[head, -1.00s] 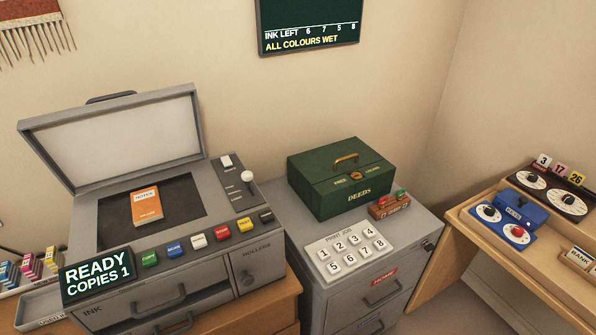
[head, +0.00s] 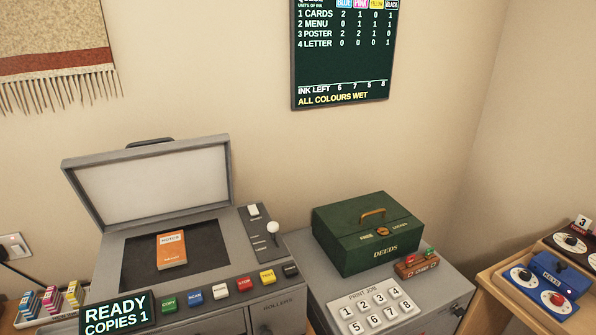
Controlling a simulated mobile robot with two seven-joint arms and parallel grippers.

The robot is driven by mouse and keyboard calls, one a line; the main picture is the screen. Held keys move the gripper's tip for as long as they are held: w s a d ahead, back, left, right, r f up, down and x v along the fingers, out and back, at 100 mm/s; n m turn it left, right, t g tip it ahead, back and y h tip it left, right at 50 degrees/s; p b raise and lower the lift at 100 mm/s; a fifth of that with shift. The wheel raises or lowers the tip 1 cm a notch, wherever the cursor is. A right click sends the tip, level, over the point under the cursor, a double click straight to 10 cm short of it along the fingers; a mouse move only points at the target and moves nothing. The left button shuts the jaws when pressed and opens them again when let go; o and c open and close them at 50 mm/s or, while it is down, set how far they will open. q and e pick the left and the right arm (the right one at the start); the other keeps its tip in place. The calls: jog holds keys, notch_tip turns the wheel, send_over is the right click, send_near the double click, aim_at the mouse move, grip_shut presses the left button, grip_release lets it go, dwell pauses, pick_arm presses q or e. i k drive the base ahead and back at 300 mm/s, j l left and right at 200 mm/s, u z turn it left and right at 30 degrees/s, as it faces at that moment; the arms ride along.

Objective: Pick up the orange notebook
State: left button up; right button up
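The orange notebook (head: 172,252) lies flat on the dark glass bed (head: 205,248) of a grey copier (head: 240,278). A white label at its top reads "NOTES". The copier's lid (head: 150,188) stands open behind it. Nothing covers the notebook. Neither of my grippers shows in the head view.
The copier has a row of coloured buttons (head: 220,291) and a "READY COPIES 1" display (head: 117,314) at its front. A green deeds box (head: 368,238) and a numbered keypad (head: 375,308) sit on a cabinet to the right. Ink cartridges (head: 52,299) stand at the left.

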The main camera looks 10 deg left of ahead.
aim_at(170, 248)
jog(key=k+j, duration=0.15)
jog(key=j, duration=0.2)
jog(key=k+j, duration=0.15)
jog(key=j, duration=0.2)
jog(key=k+j, duration=0.1)
jog(key=j, duration=0.25)
jog(key=k+j, duration=0.15)
jog(key=j, duration=0.25)
jog(key=k+j, duration=0.15)
jog(key=j, duration=0.2)
jog(key=u, duration=0.45)
